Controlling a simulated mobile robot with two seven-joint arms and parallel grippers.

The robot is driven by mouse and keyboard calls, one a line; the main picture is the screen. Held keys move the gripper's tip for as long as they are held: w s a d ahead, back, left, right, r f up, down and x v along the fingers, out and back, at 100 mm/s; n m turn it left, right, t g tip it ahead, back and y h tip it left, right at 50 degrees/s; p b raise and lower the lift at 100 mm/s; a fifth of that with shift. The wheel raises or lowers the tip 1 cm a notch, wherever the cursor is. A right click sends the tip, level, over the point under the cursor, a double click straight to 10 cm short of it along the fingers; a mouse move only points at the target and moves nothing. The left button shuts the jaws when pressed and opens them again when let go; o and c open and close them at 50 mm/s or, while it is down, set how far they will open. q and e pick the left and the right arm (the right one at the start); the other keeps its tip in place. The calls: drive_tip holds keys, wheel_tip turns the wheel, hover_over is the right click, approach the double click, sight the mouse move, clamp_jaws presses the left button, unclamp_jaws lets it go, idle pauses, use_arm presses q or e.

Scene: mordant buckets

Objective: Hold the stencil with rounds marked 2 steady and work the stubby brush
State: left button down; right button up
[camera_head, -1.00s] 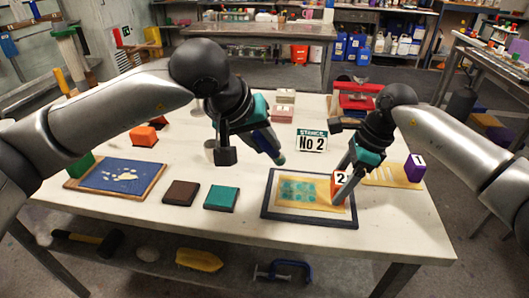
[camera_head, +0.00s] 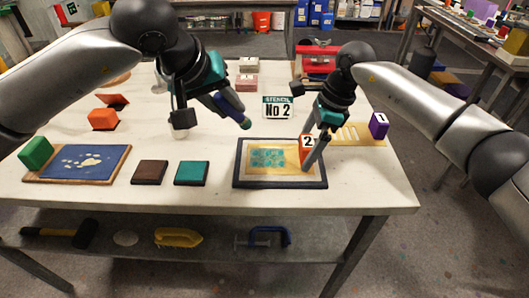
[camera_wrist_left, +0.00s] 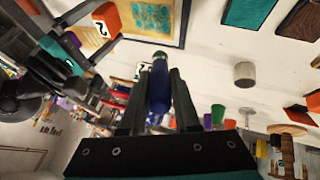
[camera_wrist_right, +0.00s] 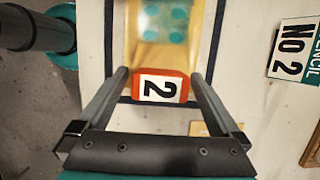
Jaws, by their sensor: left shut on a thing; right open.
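The stencil with rounds (camera_head: 242,162) is a pale yellow sheet on a cloth with a dark border (camera_head: 236,180); teal rounds show in it. An orange block marked 2 (camera_head: 308,141) stands at its right end. My right gripper (camera_wrist_right: 159,78) is open, with a finger on either side of this block and gaps showing in the right wrist view. My left gripper (camera_head: 222,103) is shut on the stubby brush (camera_wrist_left: 160,85), a short blue handle with a dark green end. The brush's end (camera_head: 244,123) hangs above the table, behind the stencil and apart from it.
A teal pad (camera_head: 192,173) and a brown pad (camera_head: 150,172) lie left of the cloth. A blue printed panel (camera_head: 85,163) with a green block (camera_head: 35,152) is further left. A purple block marked 1 (camera_head: 378,125) stands right. A "No 2" sign (camera_head: 278,108) stands behind.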

drive_tip(key=v, duration=1.2)
